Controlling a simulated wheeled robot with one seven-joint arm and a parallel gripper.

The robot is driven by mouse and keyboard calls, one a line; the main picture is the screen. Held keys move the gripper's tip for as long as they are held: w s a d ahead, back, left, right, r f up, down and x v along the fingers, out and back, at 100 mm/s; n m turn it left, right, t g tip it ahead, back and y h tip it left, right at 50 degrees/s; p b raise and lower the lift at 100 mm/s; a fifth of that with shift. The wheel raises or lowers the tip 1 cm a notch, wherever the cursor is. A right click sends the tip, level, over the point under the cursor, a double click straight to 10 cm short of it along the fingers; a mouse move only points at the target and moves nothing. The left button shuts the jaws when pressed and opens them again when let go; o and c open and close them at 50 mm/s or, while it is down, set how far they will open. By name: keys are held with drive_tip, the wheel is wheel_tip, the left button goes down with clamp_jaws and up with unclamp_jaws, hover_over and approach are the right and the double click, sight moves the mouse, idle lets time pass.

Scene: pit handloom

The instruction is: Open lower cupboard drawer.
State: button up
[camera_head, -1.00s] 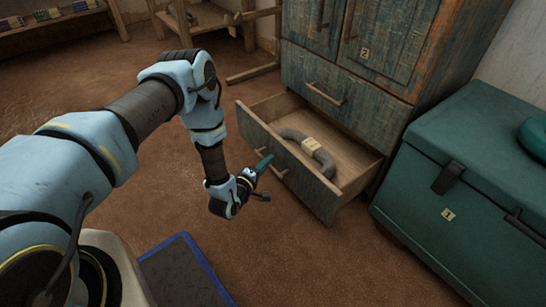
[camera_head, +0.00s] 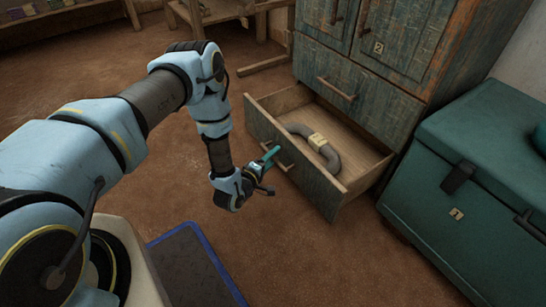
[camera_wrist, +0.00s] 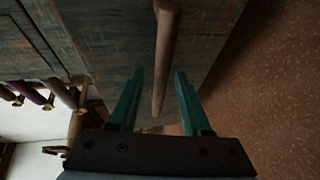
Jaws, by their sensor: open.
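The lower cupboard drawer (camera_head: 322,192) is pulled well out of the worn blue-green cupboard (camera_head: 372,98). A curved grey object with a yellowish label (camera_head: 317,142) lies inside it. My gripper (camera_head: 272,168) is in front of the drawer's front panel, close to its handle (camera_head: 284,162). In the wrist view my gripper (camera_wrist: 159,100) has its two teal fingers apart, one on each side of the bar handle (camera_wrist: 164,50), with visible gaps. The wrist view shows the handle running lengthwise between the fingers, against the weathered wood panel (camera_wrist: 110,40).
A closed upper drawer with a handle (camera_head: 337,89) is above the open one. A teal chest (camera_head: 470,190) stands close on the right. A blue-edged dark mat (camera_head: 190,265) lies on the floor near my base. Brown floor (camera_head: 270,235) is clear before the drawer.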

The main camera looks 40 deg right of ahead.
drive_tip(key=p+v, duration=0.3)
drive_tip(key=v, duration=0.7)
drive_tip(key=shift+a, duration=0.35)
drive_tip(key=shift+s+r, duration=0.1)
